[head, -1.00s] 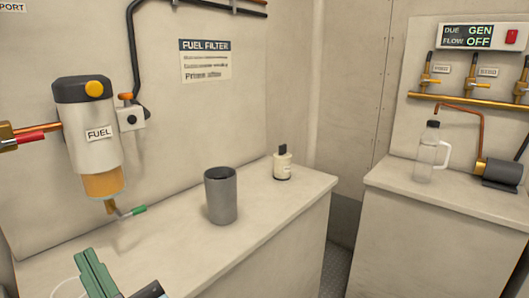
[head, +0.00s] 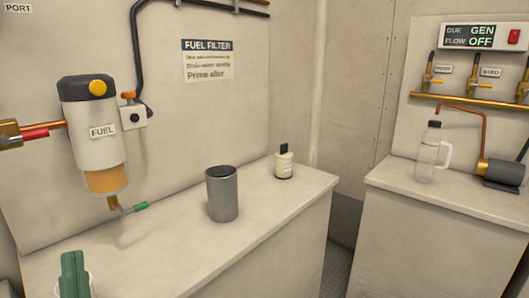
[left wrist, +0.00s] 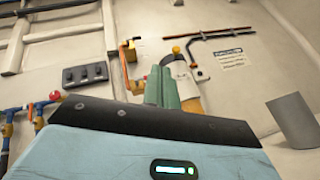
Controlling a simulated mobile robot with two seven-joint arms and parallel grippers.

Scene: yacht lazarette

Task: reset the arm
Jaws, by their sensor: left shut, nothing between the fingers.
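My left gripper (head: 74,274), with green fingers, shows at the lower left edge of the head view, over the near end of the left counter. Its fingers are together with nothing between them. They also show in the left wrist view (left wrist: 162,88), in front of the fuel filter (left wrist: 185,80). The right gripper is in neither view.
The fuel filter (head: 95,130) hangs on the wall above the left counter (head: 150,262). A grey cup (head: 222,195) and a small white bottle (head: 284,164) stand there. A clear rim shows behind my fingers. A clear jug (head: 430,155) stands on the right counter.

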